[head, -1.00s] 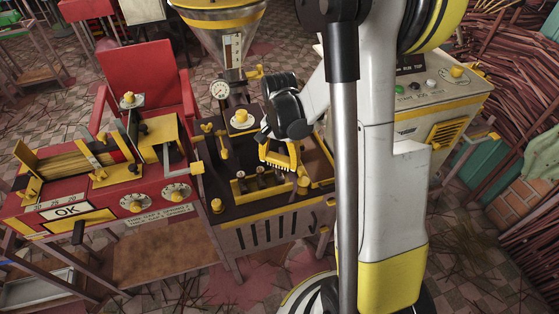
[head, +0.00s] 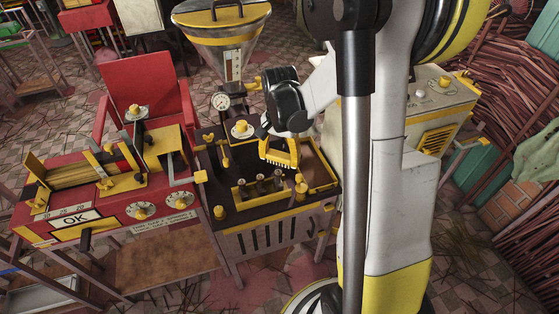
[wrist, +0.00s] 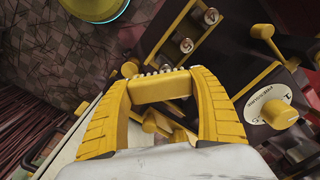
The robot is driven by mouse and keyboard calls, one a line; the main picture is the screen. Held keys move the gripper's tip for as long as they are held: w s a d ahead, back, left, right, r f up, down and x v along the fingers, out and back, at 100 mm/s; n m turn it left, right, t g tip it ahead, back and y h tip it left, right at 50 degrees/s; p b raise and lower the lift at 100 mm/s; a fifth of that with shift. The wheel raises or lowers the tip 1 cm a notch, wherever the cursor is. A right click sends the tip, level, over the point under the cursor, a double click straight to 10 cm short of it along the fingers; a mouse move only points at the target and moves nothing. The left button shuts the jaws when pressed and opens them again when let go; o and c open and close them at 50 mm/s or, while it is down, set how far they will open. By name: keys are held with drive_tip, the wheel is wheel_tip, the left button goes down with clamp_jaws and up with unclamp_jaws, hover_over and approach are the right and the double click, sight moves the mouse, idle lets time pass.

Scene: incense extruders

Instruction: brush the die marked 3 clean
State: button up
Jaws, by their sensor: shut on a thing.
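My gripper (head: 280,151) is shut on a yellow brush (wrist: 160,88), which lies between its two yellow fingers. Pale bristles show along the brush's far edge in the wrist view. Several small dies stand in a row in a yellow-edged tray (head: 268,203) on the dark bench top. In the head view one die (head: 262,186) is below and left of the brush. Two dies, one nearer (wrist: 187,46) and one farther (wrist: 211,16), show ahead of the brush in the wrist view. The brush looks apart from them. I cannot read which one is marked 3.
A yellow knob (head: 302,190) stands at the tray's right end. A dial (head: 241,128) with a yellow knob and a gauge (head: 221,101) are behind. A red machine (head: 120,215) adjoins on the left, a pale cabinet (head: 440,110) on the right.

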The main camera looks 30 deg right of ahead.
drive_tip(key=shift+r+p, duration=0.7)
drive_tip(key=shift+r, duration=0.55)
